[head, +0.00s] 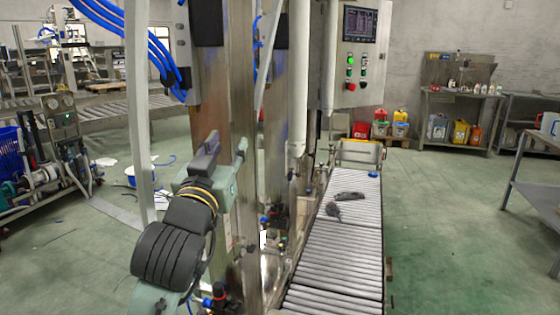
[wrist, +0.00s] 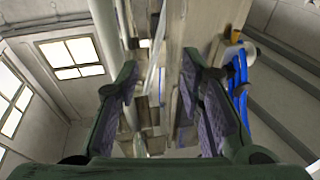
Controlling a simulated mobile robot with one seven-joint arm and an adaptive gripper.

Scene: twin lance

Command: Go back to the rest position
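My gripper (wrist: 160,68) points upward in the wrist view, with its two green fingers spread apart. Nothing is held between them; a metal column and the ceiling show through the gap. In the head view my green and black arm rises from the bottom, left of centre, and its end stands in front of a tall metal column (head: 221,100).
A roller conveyor (head: 335,260) with small dark items runs right of the column. A control box (head: 357,55) hangs above it. Blue hoses (head: 150,45) hang at upper left. A cart (head: 40,170) stands left. Green floor (head: 450,230) is open at right.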

